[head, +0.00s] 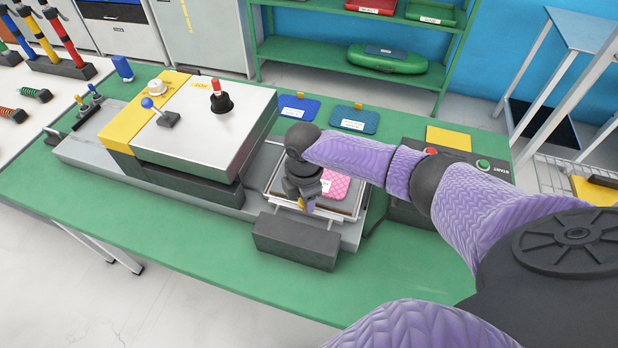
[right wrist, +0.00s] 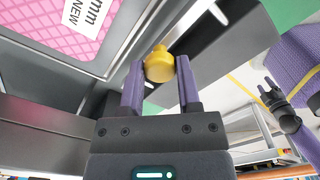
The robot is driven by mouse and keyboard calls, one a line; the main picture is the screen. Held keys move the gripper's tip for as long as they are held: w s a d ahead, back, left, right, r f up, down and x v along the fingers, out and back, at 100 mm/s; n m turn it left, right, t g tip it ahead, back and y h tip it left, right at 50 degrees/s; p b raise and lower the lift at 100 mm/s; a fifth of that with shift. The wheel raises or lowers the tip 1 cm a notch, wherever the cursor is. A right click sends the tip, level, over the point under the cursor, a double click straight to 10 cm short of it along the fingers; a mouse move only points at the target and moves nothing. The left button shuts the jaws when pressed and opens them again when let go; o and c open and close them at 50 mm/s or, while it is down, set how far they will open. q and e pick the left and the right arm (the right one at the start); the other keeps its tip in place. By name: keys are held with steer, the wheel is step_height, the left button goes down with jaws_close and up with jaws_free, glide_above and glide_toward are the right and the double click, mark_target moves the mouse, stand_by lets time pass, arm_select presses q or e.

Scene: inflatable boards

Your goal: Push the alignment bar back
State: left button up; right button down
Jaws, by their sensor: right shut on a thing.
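The alignment bar (head: 296,241) is a dark grey block on thin metal rods at the front of the open tray (head: 345,213). In the right wrist view the bar (right wrist: 205,62) runs diagonally behind a yellow knob (right wrist: 159,65). My right gripper (right wrist: 160,85) is shut on this knob, one purple finger on each side. In the head view my right gripper (head: 306,204) points down at the tray's front edge and mostly hides the knob. A pink patterned piece (head: 335,186) with a white label lies in the tray. My left gripper (right wrist: 268,88) shows small, empty and open in the right wrist view.
A silver and yellow press unit (head: 215,125) with a red-topped lever stands left of the tray. A control box (head: 460,165) with red and green buttons stands to the right. Blue pads (head: 299,108) lie behind. The green table (head: 185,250) is clear in front.

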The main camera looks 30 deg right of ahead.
steer(key=shift+s+a+f, duration=0.1)
steer(key=shift+a, duration=0.05)
steer(key=c, duration=0.7)
jaws_free()
steer(key=o, duration=0.4)
steer(key=shift+a, duration=0.1)
step_height(320, 180, up, 10)
steer(key=p, duration=0.2)
